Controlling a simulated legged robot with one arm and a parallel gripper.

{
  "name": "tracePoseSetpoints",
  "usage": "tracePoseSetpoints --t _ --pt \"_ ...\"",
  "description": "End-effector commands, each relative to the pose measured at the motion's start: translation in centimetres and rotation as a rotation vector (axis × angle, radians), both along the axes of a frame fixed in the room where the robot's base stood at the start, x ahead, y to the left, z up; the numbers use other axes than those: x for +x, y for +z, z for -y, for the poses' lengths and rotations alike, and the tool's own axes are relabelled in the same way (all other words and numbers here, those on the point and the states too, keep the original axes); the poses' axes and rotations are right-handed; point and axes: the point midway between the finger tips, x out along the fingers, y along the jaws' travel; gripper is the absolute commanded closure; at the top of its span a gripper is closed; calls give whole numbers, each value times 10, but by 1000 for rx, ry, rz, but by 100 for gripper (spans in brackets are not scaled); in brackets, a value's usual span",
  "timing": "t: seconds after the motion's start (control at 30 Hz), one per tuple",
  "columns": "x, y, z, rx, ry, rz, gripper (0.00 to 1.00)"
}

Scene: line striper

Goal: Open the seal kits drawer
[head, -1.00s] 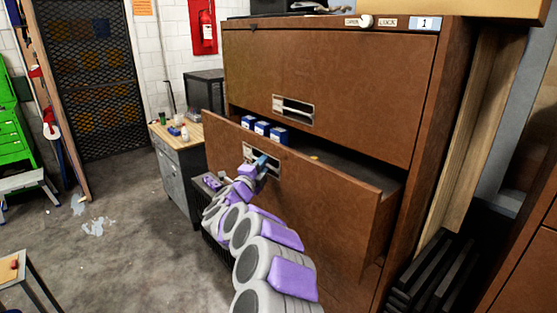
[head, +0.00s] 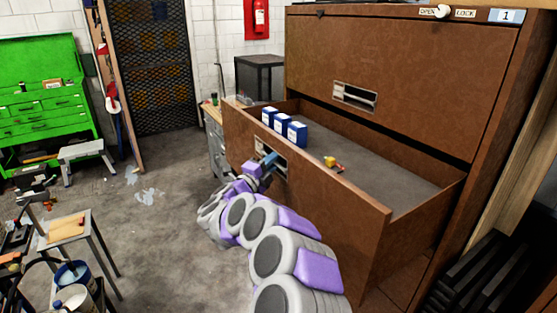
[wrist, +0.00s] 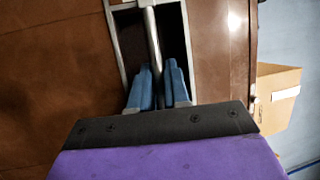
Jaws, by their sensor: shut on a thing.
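The brown cabinet (head: 400,72) has its lower drawer (head: 330,205) pulled well out. Inside the drawer stand several blue-and-white boxes (head: 283,127), and a small yellow and red item (head: 332,163) lies on its grey floor. My gripper (head: 270,160) is at the recessed handle on the drawer's front. In the wrist view my gripper's blue fingers (wrist: 160,88) are on both sides of the metal handle bar (wrist: 153,42) and shut on it. The drawer's label is not readable.
The closed upper drawer has its own handle (head: 355,96). A lock knob (head: 443,11) is set between OPEN and LOCK labels. A green tool chest (head: 45,95), a step stool (head: 88,155) and a small table (head: 68,228) stand at left. Floor between is clear.

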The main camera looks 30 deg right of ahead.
Motion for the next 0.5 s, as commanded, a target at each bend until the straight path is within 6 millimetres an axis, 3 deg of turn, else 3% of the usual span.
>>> tracePoseSetpoints --t 0.43,0.47,0.5 --pt "0 -1 -9 -2 4 -2 100" --pt "1 -1 -9 -2 4 -2 82" --pt "0 -1 -9 -2 4 -2 78"
